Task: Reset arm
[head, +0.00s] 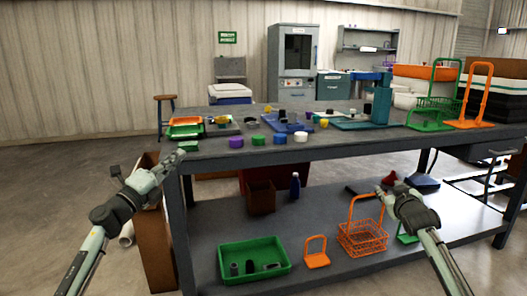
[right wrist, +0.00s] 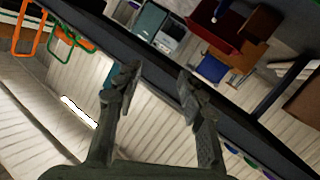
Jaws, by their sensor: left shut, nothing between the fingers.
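My left gripper (head: 174,161) is shut and empty near the left front corner of the grey workbench (head: 350,150) in the head view. My right gripper is in front of the bench on the right, and in the head view its fingers are largely hidden by its own wrist. In the right wrist view the right gripper (right wrist: 157,85) shows two fingers spread apart with nothing between them. That view is tilted strongly, with the bench edge running diagonally behind the fingers.
A green basket (head: 436,110) and an orange rack (head: 472,100) stand on the bench top at right. Open floor lies left.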

